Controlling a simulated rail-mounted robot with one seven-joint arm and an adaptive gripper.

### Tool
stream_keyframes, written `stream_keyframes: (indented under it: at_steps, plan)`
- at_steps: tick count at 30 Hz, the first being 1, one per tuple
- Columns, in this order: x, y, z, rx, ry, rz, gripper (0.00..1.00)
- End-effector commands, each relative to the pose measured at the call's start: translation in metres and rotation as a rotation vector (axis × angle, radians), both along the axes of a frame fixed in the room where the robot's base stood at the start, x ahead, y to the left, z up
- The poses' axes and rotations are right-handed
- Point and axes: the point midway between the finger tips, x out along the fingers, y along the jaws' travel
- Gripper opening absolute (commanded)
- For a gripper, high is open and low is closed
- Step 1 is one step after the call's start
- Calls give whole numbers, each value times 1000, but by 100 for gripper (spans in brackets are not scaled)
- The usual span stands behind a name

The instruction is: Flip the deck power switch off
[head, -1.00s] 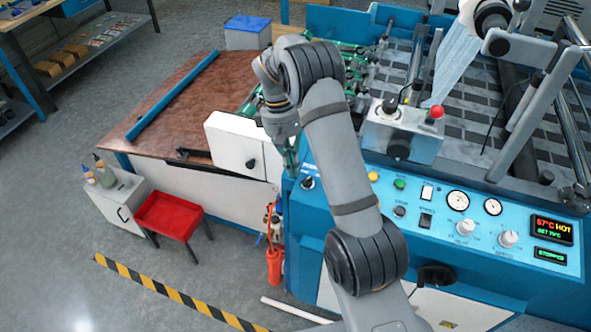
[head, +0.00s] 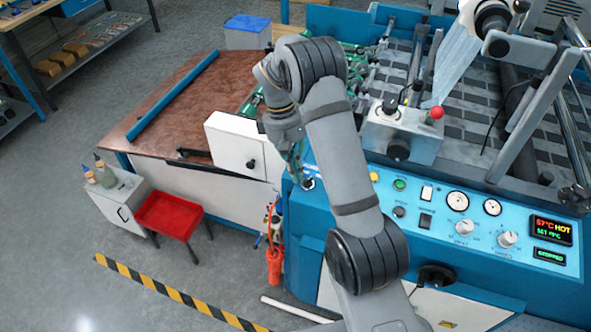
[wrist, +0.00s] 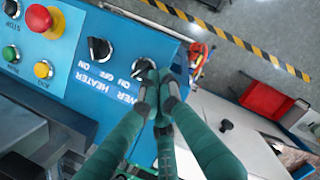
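The deck power switch is a black rotary knob with a pale ring (wrist: 143,67) on the blue control panel, beside the "POWER" lettering with ON and OFF marks. In the head view the knob (head: 308,184) shows at the panel's left end. My gripper (wrist: 159,80) has its green fingertips drawn close together at the knob's edge, covering part of it. In the head view my gripper (head: 299,176) hangs just left of the knob. I cannot tell whether the tips touch the knob, nor which mark it points at.
The heater knob (wrist: 99,49) is beside the power knob. A white machine box (head: 240,146) stands close to my gripper.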

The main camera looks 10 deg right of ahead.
Motion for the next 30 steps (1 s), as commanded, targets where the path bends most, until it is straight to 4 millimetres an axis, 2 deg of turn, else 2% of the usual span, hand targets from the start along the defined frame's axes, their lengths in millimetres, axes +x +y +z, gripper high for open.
stream_keyframes:
  at_steps: [14,20,27,30]
  plan:
    - [-6,0,-1,-17,12,93,0]
    - [-10,2,-1,-38,27,203,0]
    - [-15,3,-2,-78,52,416,0]
    - [-14,3,-3,-77,49,403,0]
